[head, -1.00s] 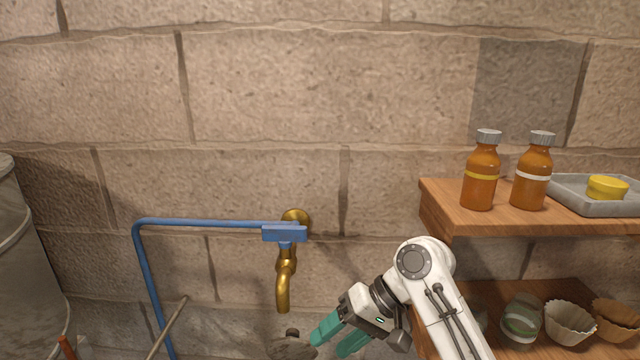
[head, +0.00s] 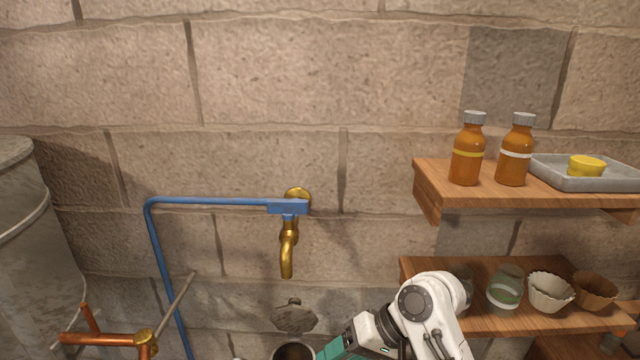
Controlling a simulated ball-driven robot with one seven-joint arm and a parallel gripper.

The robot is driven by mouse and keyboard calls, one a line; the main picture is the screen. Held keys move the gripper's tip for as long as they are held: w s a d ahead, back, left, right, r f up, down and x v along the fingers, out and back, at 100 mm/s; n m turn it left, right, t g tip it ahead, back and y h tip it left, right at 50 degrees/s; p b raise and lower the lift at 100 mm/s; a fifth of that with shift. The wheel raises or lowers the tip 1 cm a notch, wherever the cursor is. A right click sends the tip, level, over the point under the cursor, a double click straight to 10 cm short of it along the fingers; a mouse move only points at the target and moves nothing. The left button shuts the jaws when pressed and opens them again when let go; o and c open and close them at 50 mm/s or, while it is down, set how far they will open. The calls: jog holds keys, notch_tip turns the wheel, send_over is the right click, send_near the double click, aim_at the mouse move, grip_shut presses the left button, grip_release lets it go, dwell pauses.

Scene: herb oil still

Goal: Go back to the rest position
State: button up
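My white arm comes up from the bottom edge in the head view, right of the brass tap. My gripper (head: 338,349) is at the bottom edge, and only a teal part of it shows. Its fingertips are cut off by the frame, so I cannot see whether it is open or shut or holds anything. It is below the brass tap (head: 288,248) and left of the lower wooden shelf (head: 480,318).
Two amber bottles (head: 467,152) (head: 515,153) and a grey tray (head: 615,181) with a yellow piece (head: 586,166) stand on the upper shelf (head: 440,181). A jar (head: 505,290) and fluted cups (head: 549,290) are below. A blue pipe (head: 160,255) and copper pipe (head: 100,340) are left.

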jog(key=s+d+f+m+t+h, duration=0.1)
jog(key=s+d+f, duration=0.3)
jog(key=s+f, duration=0.45)
jog(key=s+d+f+h, duration=0.3)
jog(key=s+d, duration=0.6)
jog(key=s, duration=0.3)
jog(key=s+d+f+m+h, duration=0.1)
jog(key=s+d+f+h, duration=0.3)
jog(key=s+d, duration=0.6)
jog(key=s+f, duration=0.1)
jog(key=s, duration=0.2)
jog(key=shift+d+h, duration=0.25)
jog(key=shift+h, duration=0.05)
